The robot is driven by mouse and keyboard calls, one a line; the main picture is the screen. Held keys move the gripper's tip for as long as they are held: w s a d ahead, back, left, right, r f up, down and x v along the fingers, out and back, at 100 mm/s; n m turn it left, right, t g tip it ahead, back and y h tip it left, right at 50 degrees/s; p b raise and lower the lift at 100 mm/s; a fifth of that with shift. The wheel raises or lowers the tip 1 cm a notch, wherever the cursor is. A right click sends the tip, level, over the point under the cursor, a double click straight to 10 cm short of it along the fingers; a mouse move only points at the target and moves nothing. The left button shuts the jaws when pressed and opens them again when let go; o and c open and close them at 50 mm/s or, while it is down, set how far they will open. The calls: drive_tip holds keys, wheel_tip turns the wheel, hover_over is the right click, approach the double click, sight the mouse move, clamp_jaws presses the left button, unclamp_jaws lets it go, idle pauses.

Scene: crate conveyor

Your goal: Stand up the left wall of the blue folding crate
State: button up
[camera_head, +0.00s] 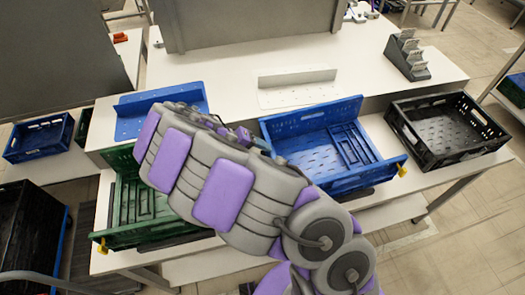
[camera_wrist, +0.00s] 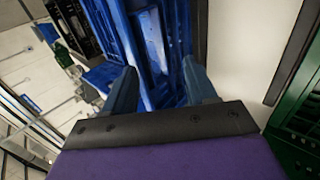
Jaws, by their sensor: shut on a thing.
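The blue folding crate (camera_head: 292,121) sits on the white bench right of centre in the head view. Its back and front walls stand, and a panel (camera_head: 355,147) lies flat inside on the right. My arm reaches to its left side and covers much of that side. In the wrist view my gripper (camera_wrist: 160,85) has its two fingers on either side of a blue slotted wall (camera_wrist: 158,45) and is shut on it. It appears to be the crate's left wall; its exact tilt cannot be told.
A green crate (camera_head: 125,238) lies left, partly under my arm. A black crate (camera_head: 460,155) stands to the right. Behind are a blue tray (camera_head: 185,92), a white bracket (camera_head: 297,77) and a grey card holder (camera_head: 408,62).

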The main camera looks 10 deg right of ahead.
drive_tip(key=a+r+b, duration=0.2)
drive_tip(key=a+r, duration=0.1)
drive_tip(key=a, duration=1.2)
drive_tip(key=shift+s+r, duration=0.2)
drive_tip(key=shift+r, duration=0.15)
idle(0.7)
drive_tip(key=shift+r, duration=0.1)
idle(0.4)
drive_tip(key=p+v, duration=1.1)
drive_tip(key=v, duration=0.6)
drive_tip(key=shift+a, duration=0.25)
drive_tip(key=shift+w, duration=0.1)
